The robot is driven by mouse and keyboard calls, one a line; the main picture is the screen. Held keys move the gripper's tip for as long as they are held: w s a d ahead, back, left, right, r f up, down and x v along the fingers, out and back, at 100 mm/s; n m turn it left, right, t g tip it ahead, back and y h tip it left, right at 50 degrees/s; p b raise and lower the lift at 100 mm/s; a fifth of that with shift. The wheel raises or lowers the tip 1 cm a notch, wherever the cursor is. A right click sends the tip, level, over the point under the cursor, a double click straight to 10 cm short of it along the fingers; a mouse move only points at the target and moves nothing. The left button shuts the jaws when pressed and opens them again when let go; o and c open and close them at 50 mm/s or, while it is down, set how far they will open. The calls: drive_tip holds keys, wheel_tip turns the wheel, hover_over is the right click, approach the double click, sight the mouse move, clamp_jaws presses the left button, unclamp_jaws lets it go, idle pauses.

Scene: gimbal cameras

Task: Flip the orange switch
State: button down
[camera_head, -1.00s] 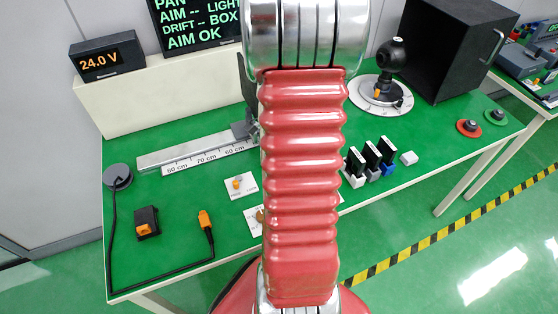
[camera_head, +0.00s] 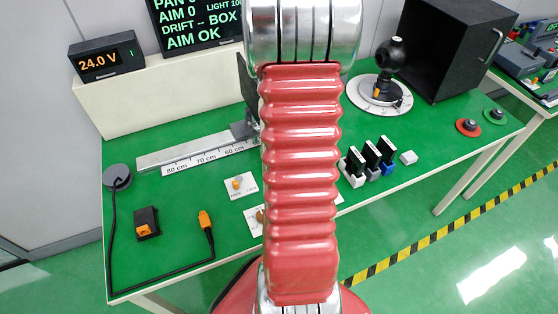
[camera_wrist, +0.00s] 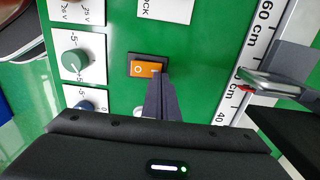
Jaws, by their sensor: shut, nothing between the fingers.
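The orange switch (camera_wrist: 139,68) is a rocker in a black frame on the green panel, marked with a circle and a line, in the wrist view. My gripper (camera_wrist: 161,77) is shut and empty, its fingertips at the right end of the rocker, over the line mark. They appear to touch it or hover just above it; I cannot tell which. The fingers cover the lower right corner of the switch frame. In the head view my arm hides the gripper and this switch.
A green knob (camera_wrist: 76,60) and a blue knob (camera_wrist: 85,106) lie left of the switch in the wrist view. A ruler rail (camera_wrist: 247,68) runs on the right. In the head view, a black box (camera_head: 452,50) stands back right and a voltage display (camera_head: 104,58) back left.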

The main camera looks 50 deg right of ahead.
drive_tip(key=shift+s, duration=0.1)
drive_tip(key=shift+s+a+r, duration=0.4)
drive_tip(key=shift+s, duration=0.1)
idle(0.3)
wheel_tip(320, 180, up, 14)
drive_tip(key=w+d, duration=0.1)
drive_tip(key=w, duration=0.1)
idle(0.5)
drive_tip(key=shift+f, duration=0.15)
idle(0.4)
